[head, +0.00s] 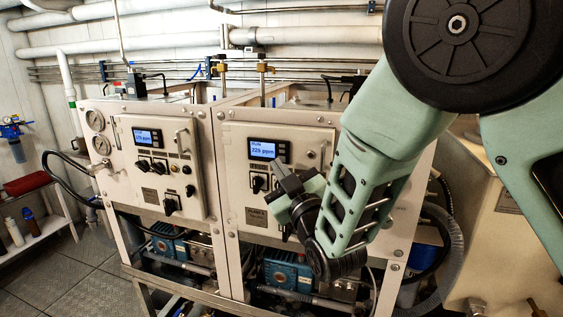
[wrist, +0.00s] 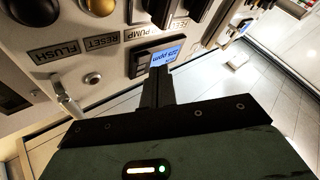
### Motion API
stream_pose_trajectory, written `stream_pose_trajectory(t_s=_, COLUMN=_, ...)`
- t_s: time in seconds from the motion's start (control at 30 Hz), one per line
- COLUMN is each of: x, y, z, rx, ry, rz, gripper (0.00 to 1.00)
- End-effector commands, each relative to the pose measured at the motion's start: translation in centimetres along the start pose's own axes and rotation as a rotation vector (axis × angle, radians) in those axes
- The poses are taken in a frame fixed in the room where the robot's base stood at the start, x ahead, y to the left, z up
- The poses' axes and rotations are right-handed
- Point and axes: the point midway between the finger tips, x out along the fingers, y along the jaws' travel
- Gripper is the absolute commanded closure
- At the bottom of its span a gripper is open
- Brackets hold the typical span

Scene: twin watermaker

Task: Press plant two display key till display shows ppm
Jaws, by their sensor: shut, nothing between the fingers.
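The plant two display (head: 263,150) is lit blue on the right-hand white panel, above a plate (head: 256,215) that seems to read PLANT 2. Its screen shows a number followed by ppm. In the wrist view the same display (wrist: 167,56) is tilted and also reads ppm, with dark display keys (wrist: 139,66) beside it. My gripper (head: 279,172) is shut and empty, just below the display in the head view. In the wrist view its fingertips (wrist: 158,73) are at the display's edge by the keys and hide part of it. I cannot tell whether they touch.
The left-hand panel has its own lit display (head: 148,137) and several switches. Knobs and labels reading FLUSH (wrist: 57,52) and RESET (wrist: 103,40) sit near my gripper. A metal latch (wrist: 65,92) juts out at the panel edge. Blue pumps (head: 287,270) stand below.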

Motion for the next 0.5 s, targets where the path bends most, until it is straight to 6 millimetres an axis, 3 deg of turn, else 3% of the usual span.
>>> stream_pose_trajectory(t_s=0.5, x=-1.2, y=-0.9, z=-0.8, rx=0.001, ry=0.002, rz=0.0, gripper=1.0)
